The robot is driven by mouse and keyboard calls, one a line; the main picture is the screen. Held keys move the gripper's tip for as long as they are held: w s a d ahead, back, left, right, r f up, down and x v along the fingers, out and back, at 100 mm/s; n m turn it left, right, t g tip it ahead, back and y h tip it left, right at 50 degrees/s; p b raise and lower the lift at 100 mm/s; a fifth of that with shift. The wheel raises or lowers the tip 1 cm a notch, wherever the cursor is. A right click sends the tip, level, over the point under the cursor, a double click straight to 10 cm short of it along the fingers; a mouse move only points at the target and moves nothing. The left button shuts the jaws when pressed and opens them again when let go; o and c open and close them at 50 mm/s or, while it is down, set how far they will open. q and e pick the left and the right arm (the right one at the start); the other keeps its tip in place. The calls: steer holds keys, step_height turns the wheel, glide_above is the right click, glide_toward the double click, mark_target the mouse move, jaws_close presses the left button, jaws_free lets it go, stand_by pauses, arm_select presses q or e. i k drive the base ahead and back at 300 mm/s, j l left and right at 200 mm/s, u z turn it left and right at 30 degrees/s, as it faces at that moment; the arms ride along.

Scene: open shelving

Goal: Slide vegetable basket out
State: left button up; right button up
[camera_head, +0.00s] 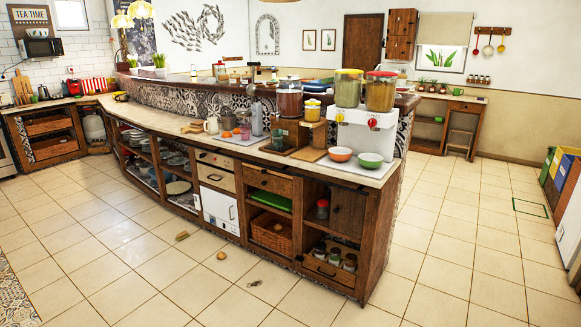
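A brown wicker basket (271,236) sits in the lower open compartment of the island's wooden shelving, below a shelf with a green tray. I cannot make out what is inside it. Two more wicker baskets, an upper one (48,124) and a lower one (54,147), sit in the cabinet at the far left. I cannot tell which of these is the vegetable basket. Neither of my grippers shows in the head view.
The floor at front left is otherwise mostly clear.

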mark_target(263, 232)
steer(key=i+j, duration=0.1)
steer(key=i, duration=0.5)
steer(key=i+j+z, duration=0.1)
steer(key=i, duration=0.5)
steer(key=i+j, duration=0.15)
steer(key=i, duration=0.45)
steer(key=i+j+z, duration=0.1)
steer(key=i, duration=0.5)
